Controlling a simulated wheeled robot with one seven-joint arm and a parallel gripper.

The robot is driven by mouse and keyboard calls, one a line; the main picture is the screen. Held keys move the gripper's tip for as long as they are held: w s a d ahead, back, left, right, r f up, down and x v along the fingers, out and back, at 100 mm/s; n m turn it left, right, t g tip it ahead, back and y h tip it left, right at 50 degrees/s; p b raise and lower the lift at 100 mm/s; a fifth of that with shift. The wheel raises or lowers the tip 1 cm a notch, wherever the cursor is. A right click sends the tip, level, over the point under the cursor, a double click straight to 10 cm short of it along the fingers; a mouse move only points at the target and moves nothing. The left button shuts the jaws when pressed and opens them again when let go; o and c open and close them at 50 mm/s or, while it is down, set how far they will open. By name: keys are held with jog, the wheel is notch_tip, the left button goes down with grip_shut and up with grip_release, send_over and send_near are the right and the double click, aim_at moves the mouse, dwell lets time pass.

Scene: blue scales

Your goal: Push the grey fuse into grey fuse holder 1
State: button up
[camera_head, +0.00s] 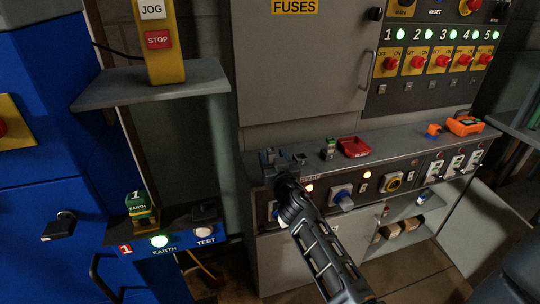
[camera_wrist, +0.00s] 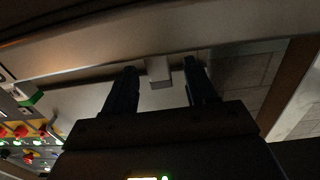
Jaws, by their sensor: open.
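My gripper (camera_head: 284,164) is over the left end of the grey ledge, below the "FUSES" cabinet. In the wrist view its two dark fingers (camera_wrist: 159,68) are apart. A small pale grey block (camera_wrist: 160,72) shows between them, beyond or near the fingertips; I cannot tell if it is the grey fuse or part of a holder, nor whether a finger touches it. In the head view small grey pieces lie around the fingertips, one to the right (camera_head: 300,158). Grey fuse holder 1 cannot be made out for certain; my gripper partly covers that spot.
On the ledge (camera_head: 400,139) to the right stand a small green-and-grey piece (camera_head: 330,149), a red tray (camera_head: 354,147) and orange items (camera_head: 464,125). Switches line the front below. A blue cabinet (camera_head: 50,150) and a shelf with a yellow JOG/STOP post (camera_head: 157,40) are left.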

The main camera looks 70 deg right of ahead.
jog(key=shift+x, duration=1.15)
jog(key=shift+c, duration=0.4)
grip_shut()
jog(key=shift+r, duration=0.2)
